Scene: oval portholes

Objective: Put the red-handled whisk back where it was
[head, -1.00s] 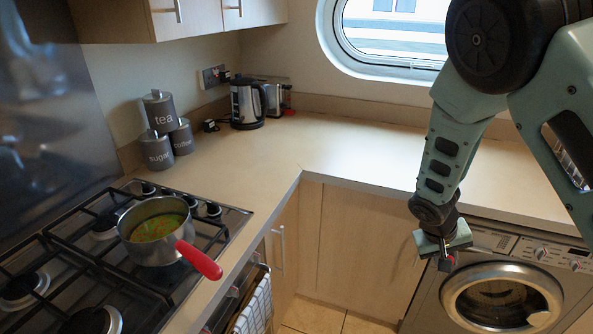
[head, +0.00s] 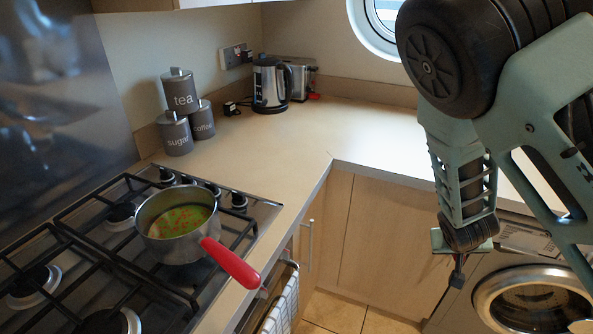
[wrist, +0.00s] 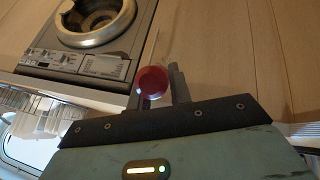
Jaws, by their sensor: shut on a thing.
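In the wrist view, a red rounded handle end (wrist: 152,80) sits between the fingers of my gripper (wrist: 160,88), which is shut on it. I take it for the red-handled whisk, seen end-on; its wires are hidden. In the head view my gripper (head: 457,275) hangs in front of the cupboard and washing machine, below worktop height, and the whisk is not clear there. A steel saucepan (head: 160,240) with a red handle (head: 231,264) stands on the hob, holding green and orange food.
The gas hob (head: 75,262) is at the left. Tea, coffee and sugar canisters (head: 180,92), a kettle (head: 270,85) and a toaster (head: 300,78) stand at the back. The worktop (head: 270,140) between is clear. A washing machine (head: 535,295) is at lower right, and a towel (head: 280,305) hangs in front.

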